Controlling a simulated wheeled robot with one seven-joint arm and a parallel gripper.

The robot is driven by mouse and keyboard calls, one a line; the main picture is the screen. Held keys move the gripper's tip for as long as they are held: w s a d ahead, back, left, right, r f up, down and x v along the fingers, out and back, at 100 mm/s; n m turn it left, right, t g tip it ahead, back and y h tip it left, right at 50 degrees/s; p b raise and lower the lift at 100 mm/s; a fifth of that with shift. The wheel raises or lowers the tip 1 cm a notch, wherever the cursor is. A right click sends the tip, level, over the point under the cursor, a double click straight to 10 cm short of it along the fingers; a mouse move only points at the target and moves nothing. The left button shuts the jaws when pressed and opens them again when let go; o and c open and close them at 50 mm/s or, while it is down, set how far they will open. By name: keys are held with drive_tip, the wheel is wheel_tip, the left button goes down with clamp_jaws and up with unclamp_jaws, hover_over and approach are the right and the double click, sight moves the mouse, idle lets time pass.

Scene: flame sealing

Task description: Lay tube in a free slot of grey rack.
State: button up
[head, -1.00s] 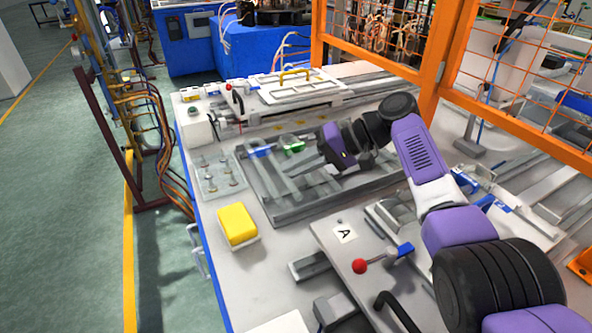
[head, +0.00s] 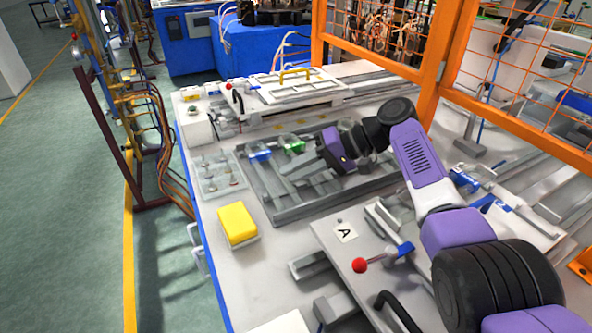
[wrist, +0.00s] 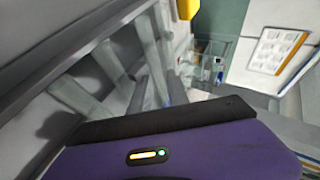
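The grey rack (head: 290,214) lies on the bench in the middle of the head view, with parallel slots. Pale, translucent bars or tubes lie across it; the wrist view shows some close up (wrist: 85,100), and I cannot tell each tube from the slats. A blue piece (head: 259,153) and a green piece (head: 292,145) sit at its far side. My gripper (head: 298,168) is low over the rack's middle, pointing left. Its purple body fills the bottom of the wrist view.
A yellow block (head: 237,224) stands left of the rack, near the bench's left edge. A clear plate with small studs (head: 219,172) lies behind it. An orange mesh fence (head: 432,85) rises behind.

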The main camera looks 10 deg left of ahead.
drive_tip(key=p+v, duration=0.1)
drive_tip(key=v, duration=1.1)
drive_tip(key=shift+r+p, duration=0.15)
drive_tip(key=shift+p, duration=0.2)
